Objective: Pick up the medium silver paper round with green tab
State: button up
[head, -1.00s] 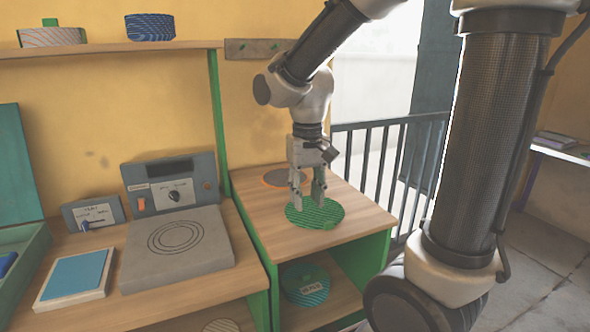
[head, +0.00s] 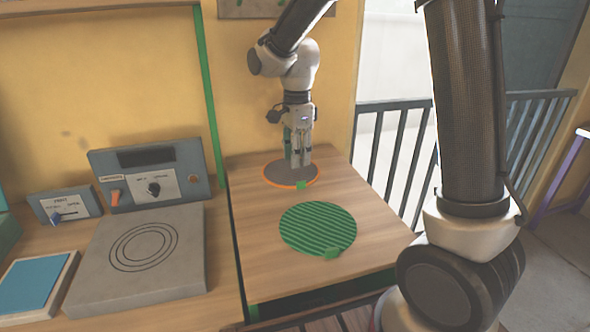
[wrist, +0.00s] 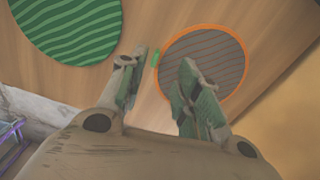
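A grey round (head: 280,175) with an orange rim and a small green tab (head: 301,185) lies flat at the back of the wooden side top. It also shows in the wrist view (wrist: 215,62), with thin reddish wavy lines and its tab on the left edge. It is the only silver-like round I see. My gripper (head: 298,161) points down over this round in the head view. In the wrist view my gripper (wrist: 163,62) has its fingers apart with nothing between them. The gap between the fingertips and the round is hard to judge.
A green striped round (head: 318,228) with a green tab lies nearer the front of the same top, and shows in the wrist view (wrist: 68,28). A grey press plate (head: 140,260) and control box (head: 150,172) stand left. A railing (head: 400,150) borders the right.

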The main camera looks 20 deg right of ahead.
aim_at(300, 182)
jog(key=shift+f+m, duration=0.15)
jog(key=shift+m, duration=0.35)
jog(key=f, duration=0.7)
jog(key=shift+s+d+f, duration=0.15)
jog(key=shift+d+f, duration=0.15)
jog(key=shift+d, duration=0.1)
grip_shut()
